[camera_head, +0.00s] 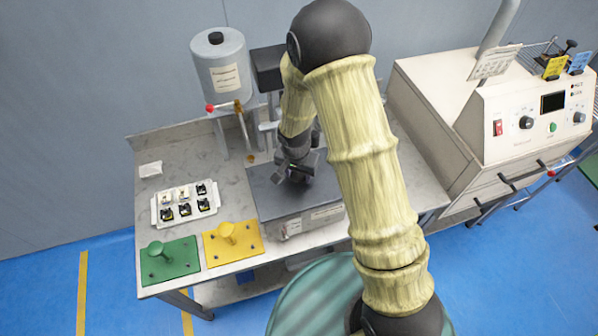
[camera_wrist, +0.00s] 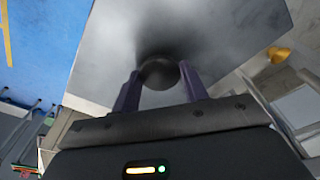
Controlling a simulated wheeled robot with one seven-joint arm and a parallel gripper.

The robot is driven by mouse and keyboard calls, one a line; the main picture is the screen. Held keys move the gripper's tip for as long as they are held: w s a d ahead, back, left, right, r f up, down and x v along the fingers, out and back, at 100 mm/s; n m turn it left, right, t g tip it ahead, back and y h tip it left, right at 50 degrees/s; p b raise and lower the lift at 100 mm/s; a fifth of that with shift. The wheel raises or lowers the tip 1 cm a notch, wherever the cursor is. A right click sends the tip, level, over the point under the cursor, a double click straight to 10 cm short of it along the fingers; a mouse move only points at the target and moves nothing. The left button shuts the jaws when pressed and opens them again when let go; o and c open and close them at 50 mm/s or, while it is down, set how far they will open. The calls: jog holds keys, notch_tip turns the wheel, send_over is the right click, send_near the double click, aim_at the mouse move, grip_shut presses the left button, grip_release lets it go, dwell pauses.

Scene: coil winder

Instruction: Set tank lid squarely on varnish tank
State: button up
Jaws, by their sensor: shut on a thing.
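The tank lid (camera_head: 266,191) is a dark grey flat plate over the varnish tank (camera_head: 318,217), a grey box with white labels on its front. The lid covers the tank's top and looks roughly in line with its edges; I cannot tell whether it touches the rim all round. My gripper (camera_head: 296,172) is above the lid, pointing down. In the wrist view my gripper (camera_wrist: 161,85) is shut on the lid's round dark knob (camera_wrist: 160,73), one finger on each side. The lid's grey surface (camera_wrist: 225,40) fills the middle of that view. My arm hides the tank's right back part.
A green plate (camera_head: 170,263) and a yellow plate (camera_head: 232,246), each with a knob, lie left of the tank. A white tray (camera_head: 184,205) of small parts is behind them. A grey canister (camera_head: 222,75) stands at the back. A control cabinet (camera_head: 500,110) is at the right.

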jog(key=shift+w+d+f, duration=0.1)
jog(key=shift+f, duration=0.2)
jog(key=o, duration=1.4)
jog(key=shift+r, duration=0.1)
jog(key=r+b, duration=0.1)
jog(key=r, duration=0.4)
jog(key=s+r+b, duration=0.1)
jog(key=r, duration=0.5)
jog(key=s+r+b, duration=0.1)
jog(key=r, duration=0.5)
jog(key=shift+a+r, duration=0.1)
jog(key=shift+a, duration=0.3)
jog(key=shift+d, duration=0.1)
jog(key=s+d+n, duration=0.1)
jog(key=s+d, duration=0.2)
jog(key=d, duration=0.1)
jog(key=s+d+f+n+t, duration=0.1)
jog(key=s+d+n, duration=0.1)
jog(key=s+d, duration=0.2)
jog(key=s+d+n, duration=0.1)
jog(key=s+d, duration=0.2)
jog(key=d, duration=0.3)
jog(key=shift+s+d+f+y, duration=0.15)
jog(key=shift+f+y, duration=0.15)
jog(key=shift+f, duration=0.05)
